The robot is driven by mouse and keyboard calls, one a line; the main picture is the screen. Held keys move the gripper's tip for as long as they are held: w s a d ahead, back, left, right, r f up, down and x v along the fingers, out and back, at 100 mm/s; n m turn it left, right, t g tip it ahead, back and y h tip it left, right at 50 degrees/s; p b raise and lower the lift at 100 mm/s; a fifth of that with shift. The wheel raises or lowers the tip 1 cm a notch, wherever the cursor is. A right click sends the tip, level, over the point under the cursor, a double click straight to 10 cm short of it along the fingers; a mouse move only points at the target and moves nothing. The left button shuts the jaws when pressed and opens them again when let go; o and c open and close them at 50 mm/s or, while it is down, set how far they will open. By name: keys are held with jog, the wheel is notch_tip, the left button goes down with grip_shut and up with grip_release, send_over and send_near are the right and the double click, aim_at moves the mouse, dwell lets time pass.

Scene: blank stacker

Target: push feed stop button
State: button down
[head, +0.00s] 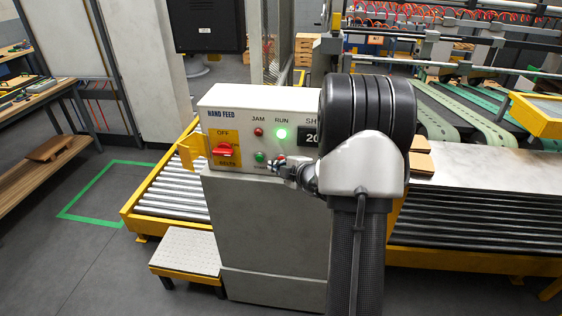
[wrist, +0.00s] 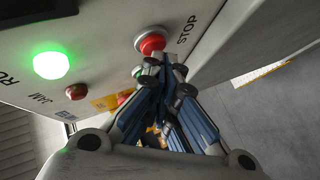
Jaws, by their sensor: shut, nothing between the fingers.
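The red stop button (wrist: 151,42) sits in a silver collar on the panel, beside the printed word STOP. In the head view a sliver of red (head: 278,160) shows just above my gripper. My gripper (wrist: 166,62) is shut and empty, with its fingertips right at the lower edge of the red button in the wrist view. I cannot tell whether they touch it. In the head view my gripper (head: 277,169) is at the lower part of the hand feed panel (head: 232,108), between the green button and my arm.
The green RUN lamp (head: 281,134) is lit. The red JAM lamp (head: 258,132), a green button (head: 260,156) and a red selector knob (head: 223,150) are close by on the panel. Roller conveyors (head: 165,200) lie behind. A step (head: 188,250) stands at the left.

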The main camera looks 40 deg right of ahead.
jog(key=shift+w+d, duration=0.25)
jog(key=shift+d, duration=0.05)
dwell(0.4)
jog(key=shift+s+a, duration=0.6)
jog(key=shift+a, duration=0.1)
jog(key=shift+s+a+b, duration=0.3)
jog(key=shift+s+a, duration=1.35)
jog(key=shift+a, duration=0.25)
